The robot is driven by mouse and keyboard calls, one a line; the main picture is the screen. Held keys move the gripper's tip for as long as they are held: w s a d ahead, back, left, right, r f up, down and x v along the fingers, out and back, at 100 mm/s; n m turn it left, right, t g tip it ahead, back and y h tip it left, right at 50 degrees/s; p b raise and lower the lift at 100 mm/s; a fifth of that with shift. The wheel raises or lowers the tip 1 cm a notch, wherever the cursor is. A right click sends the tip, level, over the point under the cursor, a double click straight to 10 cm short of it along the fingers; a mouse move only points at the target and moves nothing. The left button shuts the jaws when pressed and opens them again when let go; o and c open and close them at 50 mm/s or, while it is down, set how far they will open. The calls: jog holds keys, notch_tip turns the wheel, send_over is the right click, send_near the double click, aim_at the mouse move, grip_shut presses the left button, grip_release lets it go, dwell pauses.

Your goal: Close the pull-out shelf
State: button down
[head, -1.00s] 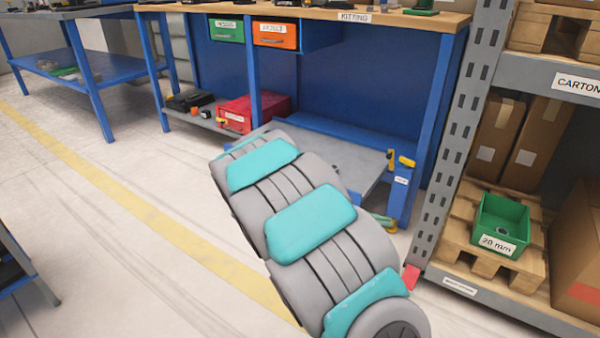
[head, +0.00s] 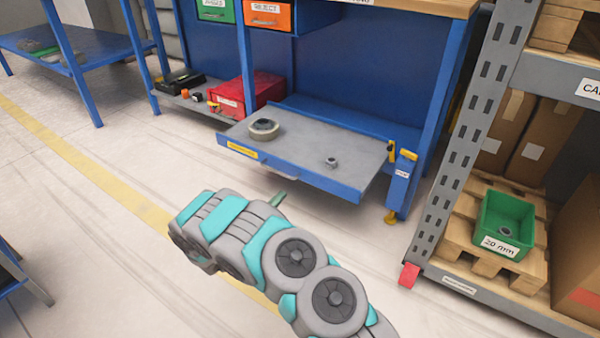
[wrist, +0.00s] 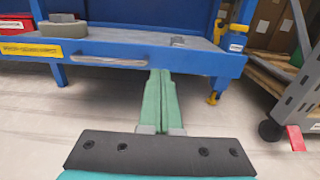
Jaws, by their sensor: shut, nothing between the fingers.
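The pull-out shelf (head: 300,158) sticks out from under the kitting bench, with a blue front edge, a grey top and a yellow label. A grey ring-shaped part (head: 263,129) and a small metal nut (head: 331,162) lie on it. In the wrist view the blue shelf front (wrist: 150,53) with its curved handle (wrist: 109,62) spans the top. My gripper (wrist: 160,74) has its green fingers together and empty, pointing at the shelf front right of the handle. I cannot tell whether the tips touch it. In the head view my gripper (head: 278,199) is mostly hidden behind my arm.
A red box (head: 248,92) and a black tool (head: 181,80) sit on the lower shelf at left. A blue post with a yellow latch (head: 405,170) stands right of the pull-out shelf. A grey rack (head: 470,130) with a green bin (head: 505,222) is at right. Floor in front is open.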

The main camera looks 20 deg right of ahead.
aim_at(307, 170)
jog(key=x, duration=1.3)
jog(key=shift+w+d, duration=0.2)
jog(key=shift+d, duration=0.15)
